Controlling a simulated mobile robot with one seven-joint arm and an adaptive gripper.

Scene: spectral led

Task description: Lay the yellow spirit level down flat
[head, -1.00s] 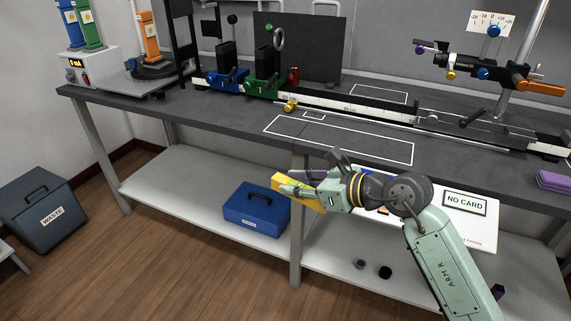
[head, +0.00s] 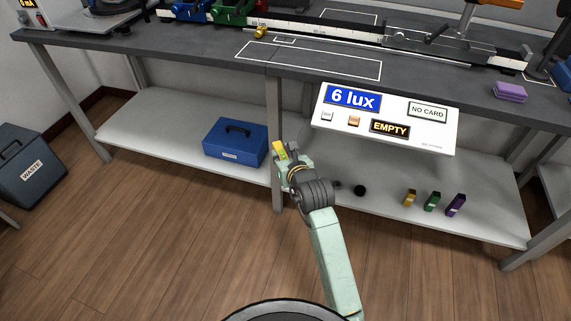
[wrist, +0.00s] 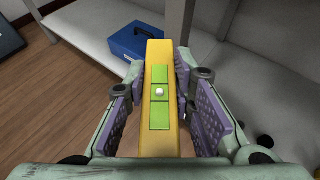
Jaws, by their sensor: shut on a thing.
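The yellow spirit level (wrist: 155,62) is held between the two purple-padded fingers of my gripper (wrist: 158,98). In the wrist view its face with green vial windows (wrist: 160,75) points up toward the camera, and its length runs away from me between the fingers. In the head view only a short yellow end of the level (head: 280,151) shows beyond my gripper (head: 283,158). The gripper is in front of the bench's lower shelf, just right of the blue box. Most of the level is hidden by the gripper in the head view.
The blue box (head: 236,142) stands on the lower shelf (head: 165,128), close left of my gripper. A bench leg (head: 275,110) rises just behind. A white display panel (head: 385,118) hangs at the bench front. Small coloured blocks (head: 432,201) stand on the shelf at right.

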